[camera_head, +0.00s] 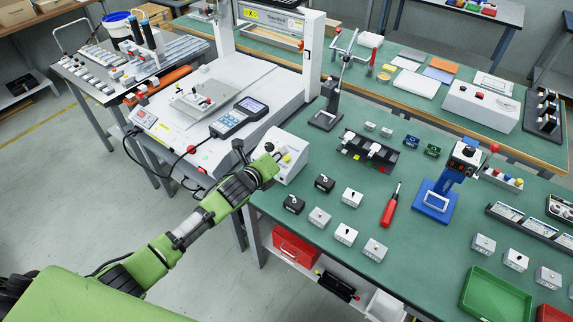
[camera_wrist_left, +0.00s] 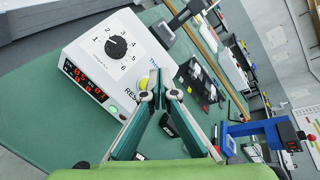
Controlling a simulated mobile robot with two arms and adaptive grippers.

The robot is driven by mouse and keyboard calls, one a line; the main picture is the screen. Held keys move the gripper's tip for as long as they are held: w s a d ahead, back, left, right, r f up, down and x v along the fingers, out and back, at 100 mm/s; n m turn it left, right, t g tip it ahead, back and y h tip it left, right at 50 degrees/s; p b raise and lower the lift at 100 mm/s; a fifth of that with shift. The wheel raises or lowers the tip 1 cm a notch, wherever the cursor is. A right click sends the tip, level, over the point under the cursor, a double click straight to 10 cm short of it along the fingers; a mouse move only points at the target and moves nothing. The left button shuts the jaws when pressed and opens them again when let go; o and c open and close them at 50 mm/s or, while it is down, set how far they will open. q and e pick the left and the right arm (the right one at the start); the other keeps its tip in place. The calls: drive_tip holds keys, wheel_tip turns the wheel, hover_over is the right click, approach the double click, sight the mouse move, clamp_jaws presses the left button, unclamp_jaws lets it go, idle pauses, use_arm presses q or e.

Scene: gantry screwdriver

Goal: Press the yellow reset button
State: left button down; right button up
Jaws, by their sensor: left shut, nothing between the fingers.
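The yellow reset button (camera_wrist_left: 143,83) is on the front of a white control box (camera_wrist_left: 90,50), beside the letters "RES". The box has a black numbered dial (camera_wrist_left: 116,46), a red digit display (camera_wrist_left: 84,79) and a green button (camera_wrist_left: 114,109). In the head view the box (camera_head: 292,150) stands at the green bench's left edge. My left gripper (camera_head: 275,156) is shut and empty right in front of it. In the left wrist view its fingertips (camera_wrist_left: 161,94) overlap the button's lower right edge; I cannot tell whether they touch it. My right gripper is not in view.
A white gantry machine (camera_head: 248,82) with a handheld pendant (camera_head: 238,117) stands left of the box. Small black and grey switch boxes (camera_head: 346,235) and a red screwdriver (camera_head: 391,206) lie on the bench to the right. A black stand (camera_head: 326,118) is behind the box.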

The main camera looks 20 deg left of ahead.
use_arm(q)
drive_tip(key=shift+w+d+f+b, duration=0.1)
drive_tip(key=shift+w+f+b, duration=0.2)
drive_tip(key=shift+f, duration=0.3)
idle(1.1)
drive_tip(key=shift+w+f, duration=0.15)
drive_tip(key=shift+f, duration=0.2)
drive_tip(key=shift+w+d+f+b, duration=0.1)
drive_tip(key=shift+f+b, duration=0.3)
drive_tip(key=shift+b, duration=0.2)
idle(0.3)
idle(0.4)
drive_tip(key=shift+s+r+p, duration=0.3)
drive_tip(key=shift+r+p, duration=0.45)
drive_tip(key=shift+p, duration=0.25)
